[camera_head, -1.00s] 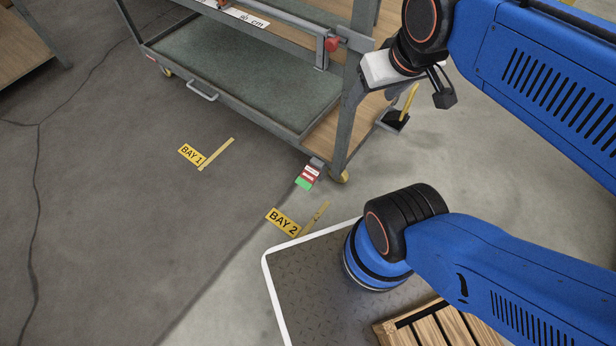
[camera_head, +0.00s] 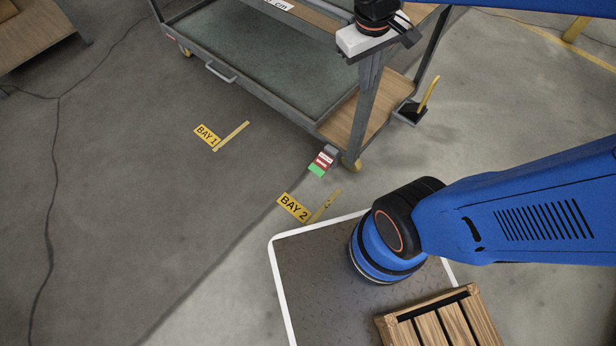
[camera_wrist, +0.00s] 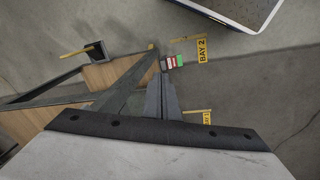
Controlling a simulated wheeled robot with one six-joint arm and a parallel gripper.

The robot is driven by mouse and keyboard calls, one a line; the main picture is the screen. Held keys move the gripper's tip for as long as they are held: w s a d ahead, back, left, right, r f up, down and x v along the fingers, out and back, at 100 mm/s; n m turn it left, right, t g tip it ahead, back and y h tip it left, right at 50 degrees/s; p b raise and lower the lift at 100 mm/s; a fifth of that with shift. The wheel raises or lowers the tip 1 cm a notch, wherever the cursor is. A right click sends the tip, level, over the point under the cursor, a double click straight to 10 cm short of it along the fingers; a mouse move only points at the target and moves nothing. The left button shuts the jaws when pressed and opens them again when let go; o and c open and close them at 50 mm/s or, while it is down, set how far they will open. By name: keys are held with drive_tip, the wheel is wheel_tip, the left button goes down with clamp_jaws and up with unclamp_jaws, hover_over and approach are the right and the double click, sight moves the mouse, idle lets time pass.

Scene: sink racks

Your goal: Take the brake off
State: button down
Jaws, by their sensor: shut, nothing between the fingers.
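The cart (camera_head: 345,130) has a grey frame, a green-matted lower shelf and yellow-wheeled casters. A small pedal (camera_head: 322,160) with red, white and green bands sits at its near corner, beside a caster (camera_head: 351,164); I take it for the brake. The pedal also shows in the wrist view (camera_wrist: 173,62), just beyond my fingertips in the picture. My gripper (camera_wrist: 161,84) is shut and empty, pointing down toward that corner. In the head view it hangs above the pedal, in front of the corner post, apart from the pedal; the fingers are hard to separate from the post.
A black holder with a yellow handle (camera_head: 412,112) stands on the floor right of the cart. Floor signs BAY 1 (camera_head: 207,135) and BAY 2 (camera_head: 293,207) lie in front. A wooden crate (camera_head: 440,322) sits on a dark plate (camera_head: 320,270). Floor at left is clear.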

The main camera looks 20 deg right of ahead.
drive_tip(key=w+a+f+n+g+h, duration=0.1)
drive_tip(key=w+a+f+n+h, duration=0.3)
drive_tip(key=f, duration=0.6)
drive_tip(key=w+a+f+n+g+h, duration=0.1)
drive_tip(key=w+a+f+n+h, duration=0.15)
drive_tip(key=w+a+f, duration=0.5)
drive_tip(key=w+a+f+n+g+h, duration=0.1)
drive_tip(key=w+a+f+n+h, duration=0.25)
drive_tip(key=f, duration=0.85)
drive_tip(key=n+t+h, duration=0.4)
drive_tip(key=n+t, duration=0.8)
approach(322, 164)
drive_tip(key=a+f, duration=0.1)
drive_tip(key=f, duration=0.1)
drive_tip(key=a+f, duration=0.4)
drive_tip(key=f, duration=0.1)
drive_tip(key=shift+s, duration=0.35)
drive_tip(key=shift+s+d+f, duration=0.15)
drive_tip(key=shift+f, duration=0.4)
drive_tip(key=shift+d, duration=0.1)
drive_tip(key=x, duration=1)
drive_tip(key=shift+s+a+r, duration=0.15)
drive_tip(key=shift+a+r, duration=0.1)
drive_tip(key=shift+r, duration=0.4)
drive_tip(key=shift+s+a+r, duration=0.1)
drive_tip(key=shift+a+r, duration=0.2)
drive_tip(key=shift+r, duration=0.35)
drive_tip(key=shift+s+a+r, duration=0.15)
drive_tip(key=shift+a+r, duration=0.1)
drive_tip(key=shift+r, duration=0.4)
